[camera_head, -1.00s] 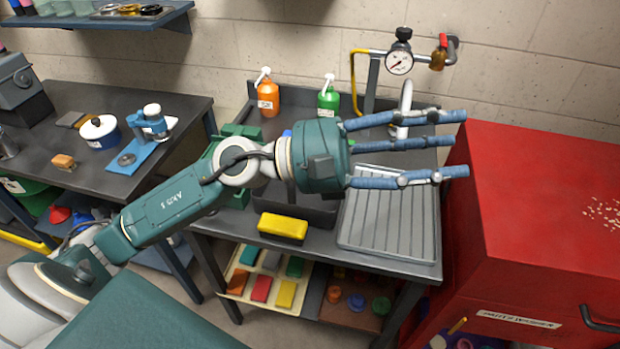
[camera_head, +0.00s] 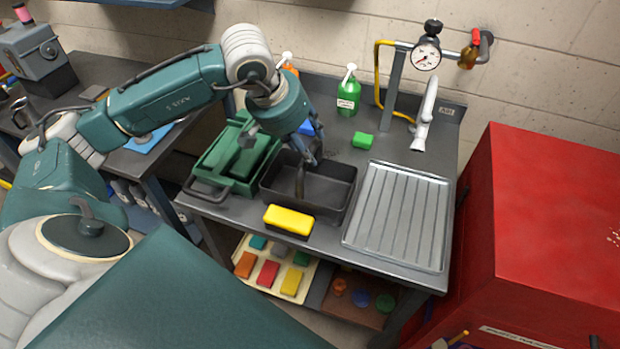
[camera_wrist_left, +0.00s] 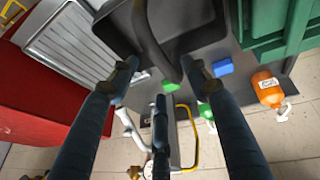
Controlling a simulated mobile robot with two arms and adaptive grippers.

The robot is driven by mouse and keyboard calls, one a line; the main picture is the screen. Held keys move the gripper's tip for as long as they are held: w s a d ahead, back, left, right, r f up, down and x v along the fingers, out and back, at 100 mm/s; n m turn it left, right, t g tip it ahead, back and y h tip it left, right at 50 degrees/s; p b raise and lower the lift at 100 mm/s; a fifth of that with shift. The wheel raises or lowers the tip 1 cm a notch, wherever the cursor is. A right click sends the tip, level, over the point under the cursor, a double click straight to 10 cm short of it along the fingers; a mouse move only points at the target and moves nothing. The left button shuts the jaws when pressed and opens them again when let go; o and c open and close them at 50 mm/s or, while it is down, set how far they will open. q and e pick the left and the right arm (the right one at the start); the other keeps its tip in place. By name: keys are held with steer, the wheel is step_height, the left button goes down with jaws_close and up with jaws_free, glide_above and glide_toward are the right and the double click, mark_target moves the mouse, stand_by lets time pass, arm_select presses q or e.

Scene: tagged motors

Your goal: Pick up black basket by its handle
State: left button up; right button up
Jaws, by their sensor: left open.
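The black basket (camera_head: 335,190) stands on the grey workbench in the head view, between a green tray and the ribbed drain board. It also shows at the top of the left wrist view (camera_wrist_left: 112,32). Its dark arched handle (camera_wrist_left: 150,40) reaches down between my fingers in the wrist view. My left gripper (camera_head: 308,162) points down over the basket from above. In the wrist view, the left gripper (camera_wrist_left: 160,75) has its fingers spread around the handle. Whether any finger touches it I cannot tell. My arm hides part of the basket's far side. My right gripper is not in view.
A green tray (camera_head: 218,160) stands close on the basket's left. A yellow sponge (camera_head: 289,220) lies in front, and the drain board (camera_head: 400,215) is at the right. A red cabinet (camera_head: 545,220) bounds the right.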

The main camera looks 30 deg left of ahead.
arm_select(q)
steer(key=p+x, duration=0.3)
steer(key=x, duration=0.1)
steer(key=shift+w+f, duration=0.25)
steer(key=shift+f, duration=0.1)
steer(key=shift+w+f, duration=0.15)
steer(key=shift+f, duration=0.2)
steer(key=shift+r, duration=0.15)
jaws_close()
steer(key=shift+w+r, duration=0.1)
steer(key=shift+r, duration=0.35)
step_height(320, 180, up, 18)
steer(key=b, duration=0.4)
step_height(320, 180, up, 4)
steer(key=p, duration=0.3)
glide_above(313, 149)
steer(key=shift+d+f, duration=0.1)
